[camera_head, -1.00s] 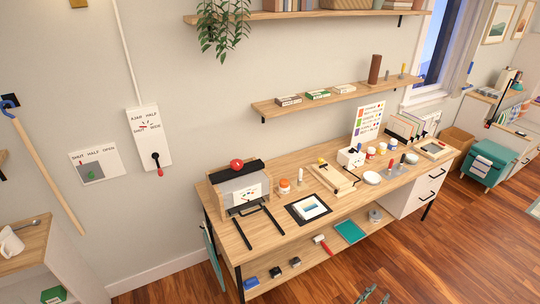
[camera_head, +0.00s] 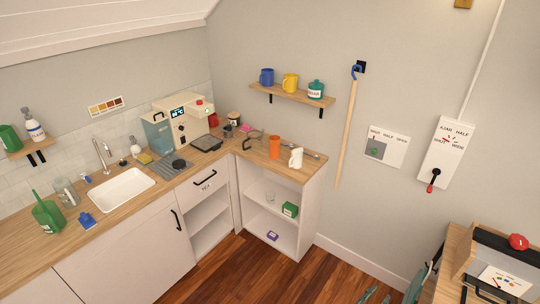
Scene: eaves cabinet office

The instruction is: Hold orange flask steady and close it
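An orange flask (camera_head: 275,147) stands upright on the wooden worktop of the corner counter, in the middle of the head view. It is too small to tell whether its top is open or capped, and I cannot make out a separate lid.
A white mug (camera_head: 296,158) stands just right of the flask. A coffee machine (camera_head: 182,122) and a sink (camera_head: 122,189) are to the left. Open shelves (camera_head: 268,222) lie below the worktop. A desk (camera_head: 449,268) is at the right. Wooden floor lies between.

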